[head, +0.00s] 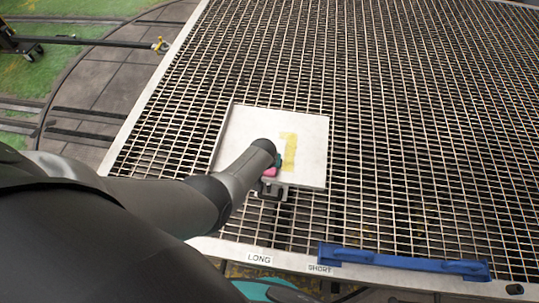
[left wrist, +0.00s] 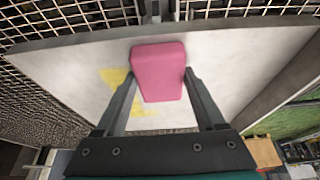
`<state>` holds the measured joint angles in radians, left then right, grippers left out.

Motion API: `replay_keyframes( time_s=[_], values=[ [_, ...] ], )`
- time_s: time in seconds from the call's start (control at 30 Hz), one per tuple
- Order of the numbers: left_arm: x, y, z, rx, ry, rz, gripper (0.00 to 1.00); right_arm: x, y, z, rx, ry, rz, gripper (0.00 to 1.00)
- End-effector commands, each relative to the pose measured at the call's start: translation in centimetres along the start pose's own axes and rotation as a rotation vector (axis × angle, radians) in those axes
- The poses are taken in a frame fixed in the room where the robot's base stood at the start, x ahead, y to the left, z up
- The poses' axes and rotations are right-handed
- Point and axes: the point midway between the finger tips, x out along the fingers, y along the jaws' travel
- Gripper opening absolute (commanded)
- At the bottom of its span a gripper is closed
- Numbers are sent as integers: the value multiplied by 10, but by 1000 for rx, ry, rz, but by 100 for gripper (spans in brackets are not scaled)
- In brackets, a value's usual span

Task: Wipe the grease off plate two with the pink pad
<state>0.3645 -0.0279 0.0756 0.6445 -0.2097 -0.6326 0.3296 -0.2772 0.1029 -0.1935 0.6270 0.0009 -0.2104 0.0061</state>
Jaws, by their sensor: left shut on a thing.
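A pale square plate (head: 305,170) lies tilted on the metal grating, with a yellow mark (head: 289,152) shaped like a "1" on its face. Only this one plate shows. My left gripper (left wrist: 160,82) is shut on the pink pad (left wrist: 158,58), with a finger on each side of it. The pad lies against or just over the plate's face; the exact contact is hard to tell. In the left wrist view the yellow mark (left wrist: 114,78) shows beside the pad, partly behind the left finger. In the head view the arm hides most of the pad (head: 269,172). My right gripper is not in view.
The metal grating (head: 430,130) spreads wide and clear to the right and behind the plate. A dark bracket (head: 272,190) sits at the plate's near edge. A blue bar (head: 400,262) lies along the near frame edge, by the labels "LONG" (head: 259,259) and "SHORT" (head: 320,269).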

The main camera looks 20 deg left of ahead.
Motion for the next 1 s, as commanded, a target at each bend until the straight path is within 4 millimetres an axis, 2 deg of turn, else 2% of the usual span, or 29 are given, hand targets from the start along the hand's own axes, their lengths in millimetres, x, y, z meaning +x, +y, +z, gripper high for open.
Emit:
replay_keyframes(
  time_s=[0.03, 0.17, 0.67, 1.0],
  values=[
    [-4, 0, 5, 2, -3, 0, 27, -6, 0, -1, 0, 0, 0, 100],
    [-6, 0, 11, 1, 1, 1, 27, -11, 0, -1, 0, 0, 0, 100],
    [-2, 25, 13, 0, 1, 2, 27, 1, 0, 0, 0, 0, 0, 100],
    [8, 24, -8, -1, 2, 2, 27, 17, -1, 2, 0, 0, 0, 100]
  ],
)
